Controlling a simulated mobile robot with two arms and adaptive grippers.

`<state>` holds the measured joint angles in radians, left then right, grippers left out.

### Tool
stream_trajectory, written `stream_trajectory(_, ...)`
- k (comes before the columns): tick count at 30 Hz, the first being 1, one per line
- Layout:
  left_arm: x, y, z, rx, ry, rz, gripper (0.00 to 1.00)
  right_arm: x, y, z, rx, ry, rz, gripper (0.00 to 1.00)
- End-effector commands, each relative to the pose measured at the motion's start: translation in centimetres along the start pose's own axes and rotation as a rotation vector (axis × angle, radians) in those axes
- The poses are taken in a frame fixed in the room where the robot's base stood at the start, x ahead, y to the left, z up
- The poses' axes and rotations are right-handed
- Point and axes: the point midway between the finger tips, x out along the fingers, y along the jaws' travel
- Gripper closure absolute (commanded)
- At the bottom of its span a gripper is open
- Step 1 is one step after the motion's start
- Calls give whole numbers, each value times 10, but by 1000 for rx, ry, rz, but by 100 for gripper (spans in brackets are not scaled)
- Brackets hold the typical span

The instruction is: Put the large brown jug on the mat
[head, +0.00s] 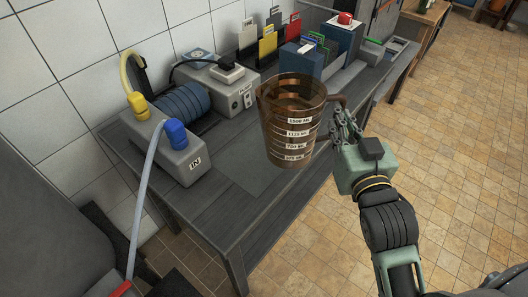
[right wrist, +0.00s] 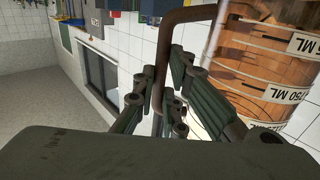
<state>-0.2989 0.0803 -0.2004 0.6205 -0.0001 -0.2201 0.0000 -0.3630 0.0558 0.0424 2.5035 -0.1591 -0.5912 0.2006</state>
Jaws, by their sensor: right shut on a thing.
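The large brown jug (head: 274,112) is translucent, with white volume labels down its side. It looks upright. My right gripper (head: 346,124) is shut on the jug's handle, at the jug's right side. In the right wrist view the fingers (right wrist: 172,96) close around the brown handle (right wrist: 187,15), with the jug body (right wrist: 262,65) on the right. My left gripper is out of view.
The grey table (head: 205,208) runs along a tiled wall. A grey device (head: 178,147) marked IN, with yellow and blue connectors, stands left of the mat. A grey box (head: 222,87) and coloured folders (head: 268,46) stand behind. A blue box (head: 300,60) is behind the jug. The table's front left is clear.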

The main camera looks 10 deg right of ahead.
Motion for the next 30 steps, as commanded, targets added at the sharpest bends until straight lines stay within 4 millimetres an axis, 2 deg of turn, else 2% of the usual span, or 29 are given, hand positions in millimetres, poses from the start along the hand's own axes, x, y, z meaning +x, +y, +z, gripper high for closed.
stream_trajectory(2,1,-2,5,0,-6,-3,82,9,-2,1,7,3,1,100)
stream_trajectory(7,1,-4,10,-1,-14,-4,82,39,-17,20,10,2,1,100)
stream_trajectory(12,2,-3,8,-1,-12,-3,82,73,-33,42,8,3,1,100)
stream_trajectory(18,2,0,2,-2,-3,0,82,100,-46,60,7,4,1,100)
stream_trajectory(23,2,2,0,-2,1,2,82,106,-49,66,7,3,1,100)
stream_trajectory(30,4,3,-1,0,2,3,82,106,-49,99,5,1,2,100)
